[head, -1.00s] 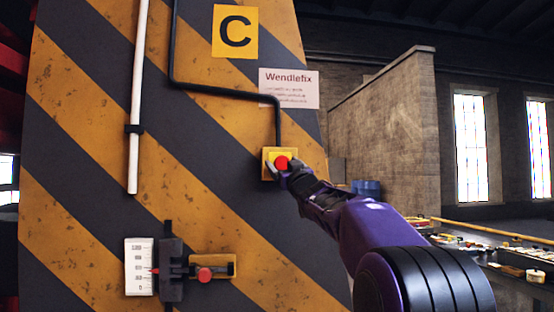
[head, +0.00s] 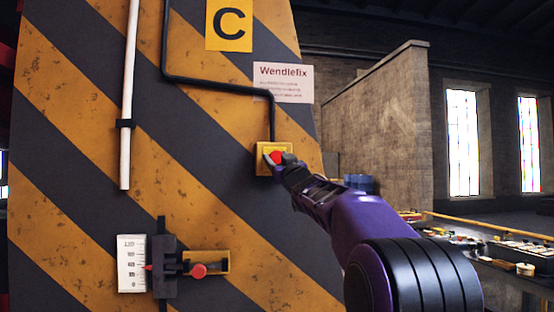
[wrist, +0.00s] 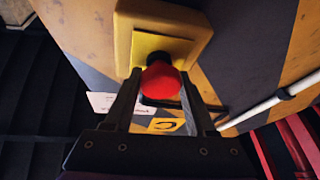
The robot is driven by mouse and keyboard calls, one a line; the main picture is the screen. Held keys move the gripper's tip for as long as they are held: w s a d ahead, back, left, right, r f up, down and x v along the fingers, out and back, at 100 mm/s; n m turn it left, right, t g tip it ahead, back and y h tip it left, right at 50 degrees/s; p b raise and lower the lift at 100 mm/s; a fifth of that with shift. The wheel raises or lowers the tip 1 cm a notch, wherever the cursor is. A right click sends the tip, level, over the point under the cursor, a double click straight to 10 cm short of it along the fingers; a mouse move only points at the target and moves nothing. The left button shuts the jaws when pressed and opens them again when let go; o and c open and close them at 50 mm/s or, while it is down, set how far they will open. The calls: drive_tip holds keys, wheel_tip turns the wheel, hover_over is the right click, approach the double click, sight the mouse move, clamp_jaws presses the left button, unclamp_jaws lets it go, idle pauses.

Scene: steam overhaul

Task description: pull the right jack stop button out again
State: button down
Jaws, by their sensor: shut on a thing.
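The red jack stop button (head: 276,158) sits on a yellow box (head: 262,166) on the striped jack column. In the wrist view the round red button head (wrist: 160,82) stands out from a yellow plate (wrist: 165,50), with a dark collar behind it. My gripper (head: 281,161) is at the button, and in the wrist view its two fingers (wrist: 159,98) lie on either side of the red head. It is shut on the button. In the head view the fingers hide part of the button.
A black conduit (head: 220,81) runs down to the button box. A white Wendlefix sign (head: 283,82) and a yellow C plate (head: 229,25) are above. A scale (head: 132,263) and a red knob (head: 198,270) are lower left. A cluttered bench (head: 500,250) stands at the right.

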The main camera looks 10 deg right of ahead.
drive_tip(key=shift+s, duration=0.1)
drive_tip(key=shift+s+b, duration=0.3)
drive_tip(key=shift+s, duration=0.3)
drive_tip(key=shift+w+f, duration=0.15)
drive_tip(key=shift+c, duration=1.1)
unclamp_jaws()
drive_tip(key=shift+s, duration=0.2)
